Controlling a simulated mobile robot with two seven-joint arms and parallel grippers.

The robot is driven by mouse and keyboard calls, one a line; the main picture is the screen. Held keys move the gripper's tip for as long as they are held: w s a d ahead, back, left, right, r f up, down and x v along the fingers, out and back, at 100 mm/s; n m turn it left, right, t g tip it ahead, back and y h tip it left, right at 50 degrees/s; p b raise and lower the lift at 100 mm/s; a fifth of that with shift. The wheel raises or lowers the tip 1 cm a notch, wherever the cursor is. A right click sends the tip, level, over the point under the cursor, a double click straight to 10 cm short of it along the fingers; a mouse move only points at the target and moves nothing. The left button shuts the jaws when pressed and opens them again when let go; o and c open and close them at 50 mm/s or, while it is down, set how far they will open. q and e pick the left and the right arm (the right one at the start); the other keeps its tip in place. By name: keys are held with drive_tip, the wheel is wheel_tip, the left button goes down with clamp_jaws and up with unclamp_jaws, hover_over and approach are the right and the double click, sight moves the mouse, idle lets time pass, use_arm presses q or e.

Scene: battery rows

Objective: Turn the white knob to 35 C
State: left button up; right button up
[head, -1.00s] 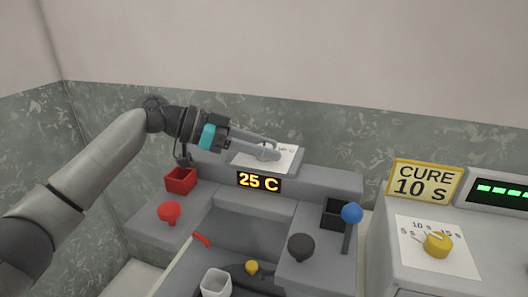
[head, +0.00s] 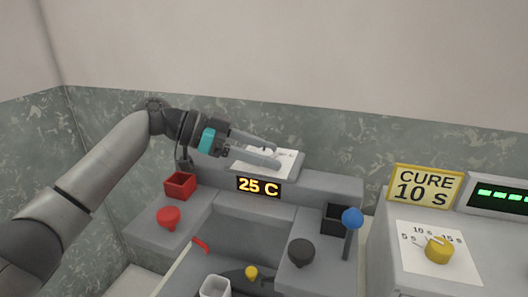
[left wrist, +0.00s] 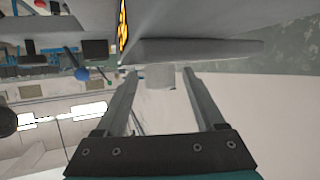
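The white knob (left wrist: 160,75) shows in the left wrist view as a pale, short cylinder between and just beyond the fingertips. In the head view it is largely hidden by my fingers. It belongs to the white dial plate (head: 290,160) on top of the grey machine, whose scale I cannot read. The display (head: 259,187) below the plate reads 25 C. My left gripper (head: 275,155) is over the plate with its fingers spread. In the left wrist view the fingers (left wrist: 160,85) have a wide gap, and I see no contact with the knob. My right gripper is not in view.
A red box (head: 180,185) and red knob (head: 168,216) are at the left. A black knob (head: 301,251), black box (head: 334,219) and blue-topped lever (head: 352,218) stand right. A CURE 10 S sign (head: 425,185) and yellow knob (head: 438,250) are farther right.

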use_arm(q)
drive_tip(key=shift+a, duration=0.1)
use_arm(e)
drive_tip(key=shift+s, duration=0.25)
use_arm(q)
drive_tip(key=p+v, duration=0.1)
drive_tip(key=v, duration=1.4)
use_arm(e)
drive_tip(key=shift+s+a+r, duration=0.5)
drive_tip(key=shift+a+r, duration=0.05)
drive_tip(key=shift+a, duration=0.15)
use_arm(q)
drive_tip(key=shift+a, duration=0.1)
